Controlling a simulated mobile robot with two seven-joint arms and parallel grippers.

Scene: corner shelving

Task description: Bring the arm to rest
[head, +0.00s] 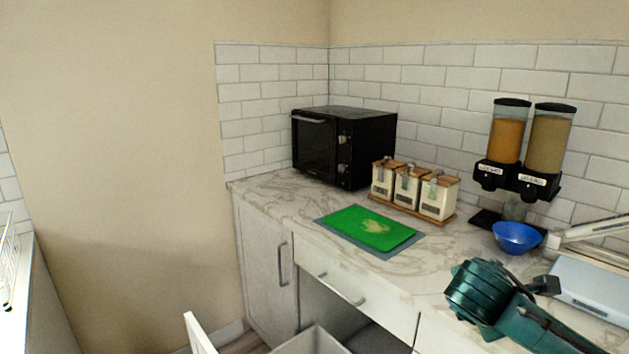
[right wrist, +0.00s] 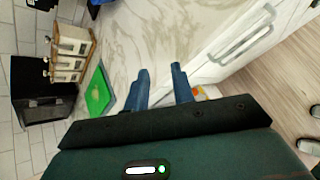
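My right arm (head: 480,292) is teal and comes in from the bottom right of the head view, in front of the counter's front edge. My right gripper (right wrist: 162,74) shows in the right wrist view with its two dark blue fingers apart and nothing between them. The pale marbled counter and a white cabinet front lie beyond the fingertips. My left arm and gripper are not in view.
The counter (head: 275,192) holds a black oven (head: 345,145), three canisters (head: 407,190), a green board (head: 367,229), a blue bowl (head: 517,237) and a two-tube dispenser (head: 527,145). Below, a drawer (head: 315,341) stands open. A white scale-like object (head: 590,285) is near my right arm.

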